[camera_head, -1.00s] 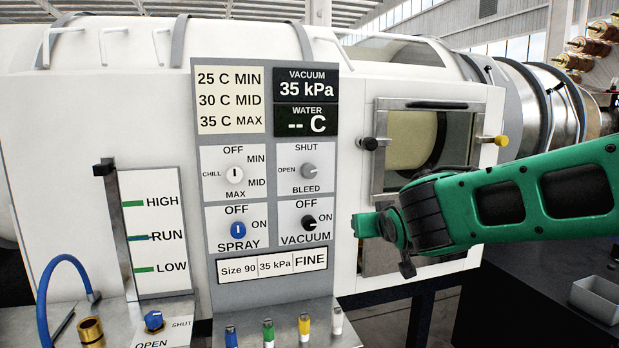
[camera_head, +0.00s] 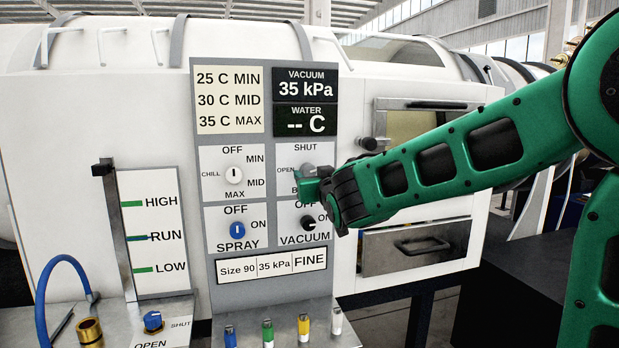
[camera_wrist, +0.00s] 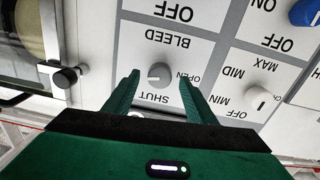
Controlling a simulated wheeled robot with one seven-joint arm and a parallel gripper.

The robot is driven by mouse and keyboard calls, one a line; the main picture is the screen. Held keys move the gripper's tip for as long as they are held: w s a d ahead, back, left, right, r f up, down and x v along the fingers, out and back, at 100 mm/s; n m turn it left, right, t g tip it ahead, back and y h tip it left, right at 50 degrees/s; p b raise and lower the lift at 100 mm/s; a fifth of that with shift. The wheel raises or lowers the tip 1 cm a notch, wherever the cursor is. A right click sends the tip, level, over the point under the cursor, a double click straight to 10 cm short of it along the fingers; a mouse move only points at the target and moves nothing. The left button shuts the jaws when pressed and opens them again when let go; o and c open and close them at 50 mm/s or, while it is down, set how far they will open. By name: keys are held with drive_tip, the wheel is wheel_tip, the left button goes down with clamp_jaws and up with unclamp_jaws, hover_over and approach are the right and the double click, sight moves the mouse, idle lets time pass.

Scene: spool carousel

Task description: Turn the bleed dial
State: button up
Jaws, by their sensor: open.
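The bleed dial is a grey round knob (camera_wrist: 159,74) on a white panel square marked SHUT, OPEN and BLEED, seen upside down in the wrist view. In the head view only the top of the bleed dial (camera_head: 308,169) shows; my gripper (camera_head: 309,186) covers the rest. In the wrist view the two green fingers of my gripper (camera_wrist: 158,86) are open, one on each side of the dial, with visible gaps. Whether the fingertips reach as deep as the dial is hard to tell. The vacuum display (camera_head: 306,84) reads 35 kPa.
The black vacuum knob (camera_head: 308,223) sits just below my gripper. The chill knob (camera_head: 234,176) and blue spray knob (camera_head: 238,229) are to the left. A black door knob (camera_head: 368,143) sticks out at the right. Several coloured pegs stand on the ledge below.

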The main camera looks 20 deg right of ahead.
drive_tip(key=shift+w, duration=1.15)
drive_tip(key=c, duration=1)
drive_tip(key=shift+m, duration=0.6)
drive_tip(key=shift+c, duration=0.2)
drive_tip(key=o, duration=1)
drive_tip(key=shift+o, duration=0.2)
drive_tip(key=shift+s, duration=0.1)
drive_tip(key=s, duration=1)
drive_tip(key=shift+s, duration=0.25)
